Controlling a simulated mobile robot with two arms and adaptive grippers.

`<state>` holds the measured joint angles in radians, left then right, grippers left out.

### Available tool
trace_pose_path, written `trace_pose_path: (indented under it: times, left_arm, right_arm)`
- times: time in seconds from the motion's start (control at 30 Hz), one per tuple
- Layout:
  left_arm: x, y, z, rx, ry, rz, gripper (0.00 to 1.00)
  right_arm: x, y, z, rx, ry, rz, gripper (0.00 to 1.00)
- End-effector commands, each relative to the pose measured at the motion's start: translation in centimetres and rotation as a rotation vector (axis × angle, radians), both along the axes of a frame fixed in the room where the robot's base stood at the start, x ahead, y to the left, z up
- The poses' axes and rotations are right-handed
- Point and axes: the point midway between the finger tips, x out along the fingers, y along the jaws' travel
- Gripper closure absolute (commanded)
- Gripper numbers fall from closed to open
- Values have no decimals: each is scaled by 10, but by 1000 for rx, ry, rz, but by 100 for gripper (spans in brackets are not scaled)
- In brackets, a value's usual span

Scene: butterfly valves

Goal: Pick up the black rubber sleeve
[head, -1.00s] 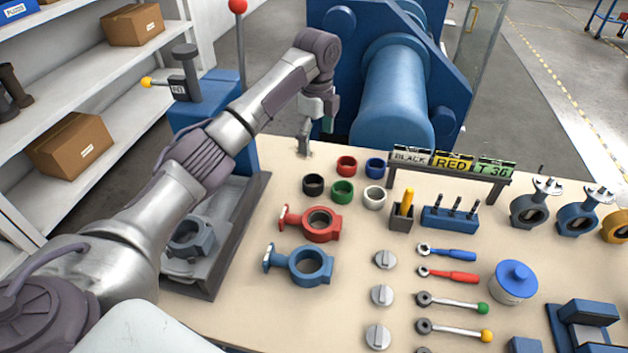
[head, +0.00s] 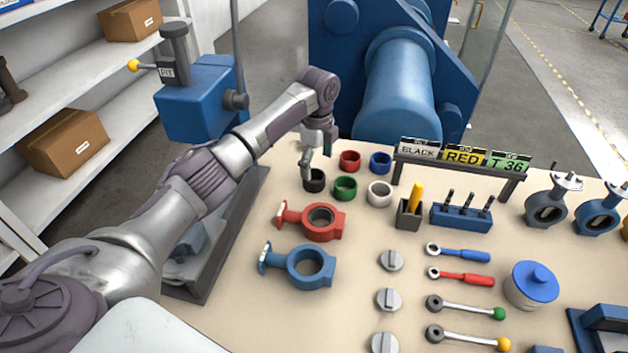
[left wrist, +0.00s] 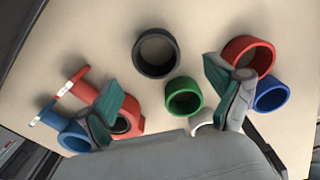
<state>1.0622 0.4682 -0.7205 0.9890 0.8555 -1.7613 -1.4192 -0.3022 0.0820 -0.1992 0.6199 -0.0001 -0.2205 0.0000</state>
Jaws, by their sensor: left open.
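The black rubber sleeve (head: 314,181) stands on the table at the left end of the front row of sleeves, beside the green one. In the left wrist view the black sleeve (left wrist: 156,53) is an upright open ring, ahead of and between my two fingers. My left gripper (head: 318,165) is over the black sleeve in the head view, its fingers partly overlapping the sleeve's place in the picture. In the left wrist view my left gripper (left wrist: 168,100) is spread open with nothing between its pads. My right gripper does not show.
Red (head: 350,161), blue (head: 381,163), green (head: 345,188) and white (head: 380,193) sleeves stand close by. A red valve body (head: 322,236) and a blue one (head: 291,265) lie in front. A sign rack (head: 458,170) stands to the right. Bare table lies left of the black sleeve.

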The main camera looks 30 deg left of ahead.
Motion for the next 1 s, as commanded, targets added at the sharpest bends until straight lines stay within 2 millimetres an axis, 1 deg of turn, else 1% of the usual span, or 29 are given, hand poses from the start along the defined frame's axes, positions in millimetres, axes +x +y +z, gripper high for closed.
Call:
trace_pose_path:
  times: [0.17, 0.3, 0.43, 0.53, 0.73, 0.77, 1.0]
  left_arm:
    - [-1, 2, -13, 0, 2, 1, 8]
    - [-3, 8, -34, 1, 3, 2, 8]
    - [-2, 8, -50, 0, 1, 0, 8]
    - [-2, 8, -56, 0, -1, 0, 8]
    - [-2, 8, -56, 0, -1, 0, 8]
    - [-2, 8, -56, 0, -1, 0, 11]
    - [-2, 8, -56, 0, -1, 0, 51]
  right_arm:
    - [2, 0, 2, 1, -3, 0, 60]
    - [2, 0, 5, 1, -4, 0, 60]
    - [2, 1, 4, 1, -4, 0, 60]
    - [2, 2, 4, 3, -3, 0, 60]
    - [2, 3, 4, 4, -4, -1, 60]
    - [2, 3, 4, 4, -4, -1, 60]
    - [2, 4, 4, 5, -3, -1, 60]
